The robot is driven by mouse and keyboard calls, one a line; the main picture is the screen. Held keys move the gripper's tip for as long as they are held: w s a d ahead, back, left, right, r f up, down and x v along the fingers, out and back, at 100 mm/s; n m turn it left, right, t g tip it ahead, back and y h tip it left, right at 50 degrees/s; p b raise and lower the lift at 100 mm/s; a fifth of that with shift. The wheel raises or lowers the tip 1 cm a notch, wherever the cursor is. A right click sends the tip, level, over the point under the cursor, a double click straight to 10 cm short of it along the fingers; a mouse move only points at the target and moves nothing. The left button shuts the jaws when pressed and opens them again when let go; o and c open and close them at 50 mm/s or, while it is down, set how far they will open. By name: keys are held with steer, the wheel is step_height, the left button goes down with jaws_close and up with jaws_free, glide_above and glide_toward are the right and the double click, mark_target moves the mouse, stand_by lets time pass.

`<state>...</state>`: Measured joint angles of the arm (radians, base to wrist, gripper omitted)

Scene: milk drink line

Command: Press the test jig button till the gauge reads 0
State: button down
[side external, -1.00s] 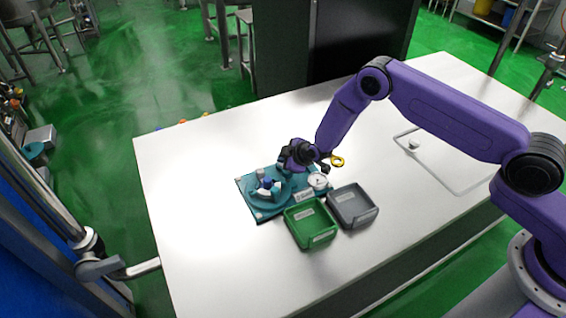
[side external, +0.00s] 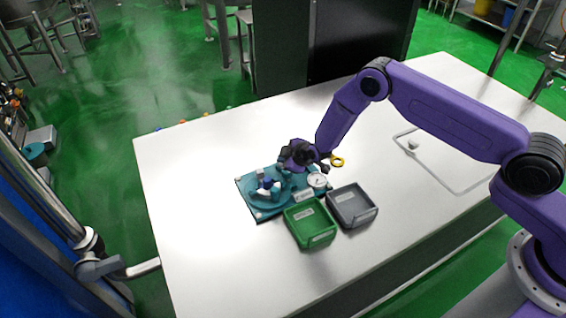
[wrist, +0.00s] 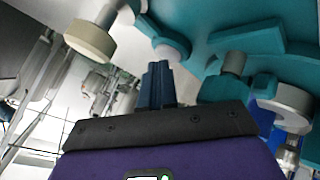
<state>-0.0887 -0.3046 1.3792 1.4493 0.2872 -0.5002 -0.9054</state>
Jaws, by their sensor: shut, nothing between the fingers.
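The test jig is a teal plate (side external: 249,190) lying on the white table, with a round teal base and small blue, white and grey parts at its left end. A white dial gauge (side external: 317,180) stands at its right end; its reading is too small to make out. My gripper (side external: 285,170) is low over the jig's back edge, left of the gauge, and hides what lies under it. In the wrist view, my shut, empty dark blue fingers (wrist: 158,84) point at the teal jig (wrist: 225,18), near a pale round part (wrist: 172,50). I cannot tell whether they touch it.
A green tray (side external: 296,241) and a grey tray (side external: 362,223) stand at the jig's front right. A yellow ring (side external: 337,161) lies behind the gauge. A thin outlined frame with a small pale knob (side external: 413,145) lies at the right. The table's left part is clear.

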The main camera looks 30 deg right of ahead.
steer(key=shift+r, duration=0.65)
steer(key=shift+r, duration=2.4)
